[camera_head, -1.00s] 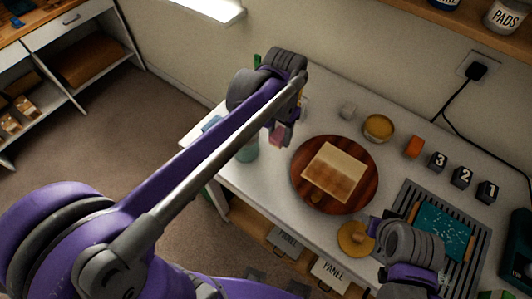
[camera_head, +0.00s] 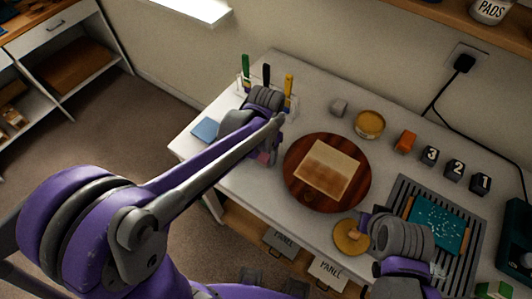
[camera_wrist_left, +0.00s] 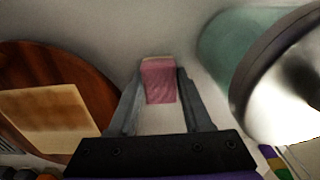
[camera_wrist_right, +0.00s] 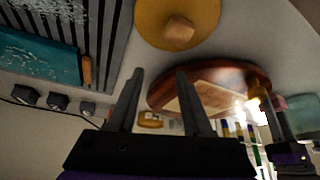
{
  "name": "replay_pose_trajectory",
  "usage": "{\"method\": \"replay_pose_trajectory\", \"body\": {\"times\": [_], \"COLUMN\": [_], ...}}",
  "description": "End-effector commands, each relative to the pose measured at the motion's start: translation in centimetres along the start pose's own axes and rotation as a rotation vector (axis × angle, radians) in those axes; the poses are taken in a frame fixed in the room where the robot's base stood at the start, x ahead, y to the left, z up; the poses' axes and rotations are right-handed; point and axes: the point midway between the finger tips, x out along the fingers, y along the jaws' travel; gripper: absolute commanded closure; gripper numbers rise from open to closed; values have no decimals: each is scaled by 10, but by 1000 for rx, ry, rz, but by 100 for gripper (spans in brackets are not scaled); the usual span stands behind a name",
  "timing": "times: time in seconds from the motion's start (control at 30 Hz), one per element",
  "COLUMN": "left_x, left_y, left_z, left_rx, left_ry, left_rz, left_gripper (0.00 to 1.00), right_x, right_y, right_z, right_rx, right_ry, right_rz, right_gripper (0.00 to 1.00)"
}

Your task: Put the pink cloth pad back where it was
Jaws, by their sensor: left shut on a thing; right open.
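The pink cloth pad (camera_wrist_left: 159,82) is a small block with a pale top edge, held between the fingertips of my left gripper (camera_wrist_left: 157,92). In the head view, the pad (camera_head: 265,157) is partly hidden by my left arm, between the tool rack and the round board. I cannot tell whether it touches the table. My right gripper (camera_wrist_right: 160,78) is open and empty; in the head view it is beside the round yellow lid-like disc (camera_head: 351,237), near the table's front.
A round wooden board (camera_head: 298,190) bears a tan panel (camera_head: 328,168). A blue square (camera_head: 206,129) lies at the left end. A striped mat (camera_head: 404,193) holds a teal panel (camera_head: 432,226).

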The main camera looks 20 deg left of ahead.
Motion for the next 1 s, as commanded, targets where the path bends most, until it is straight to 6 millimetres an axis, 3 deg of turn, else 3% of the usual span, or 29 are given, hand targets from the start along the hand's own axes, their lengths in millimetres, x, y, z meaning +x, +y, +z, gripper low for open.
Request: {"method": "replay_pose_trajectory", "body": {"times": [0.3, 0.33, 0.47, 0.77, 1.0], "left_x": [4, 3, 3, 1, -28], "left_y": [0, 0, 0, 0, 0], "left_z": [0, 0, 0, 0, 0], "left_rx": [0, 0, 0, 0, 0], "left_ry": [-1, 0, 0, 0, 1], "left_rz": [0, 0, 0, 0, 0], "left_gripper": [100, 45, 22, 21, 21], "right_x": [3, 2, 2, 1, -3], "right_y": [0, 0, 0, 0, 0], "right_z": [4, 3, 2, 2, -4], "right_rx": [0, 0, 0, 0, 0], "right_ry": [-3, -3, -2, -1, 4], "right_rz": [0, 0, 0, 0, 0], "right_gripper": [50, 50, 50, 50, 50]}}
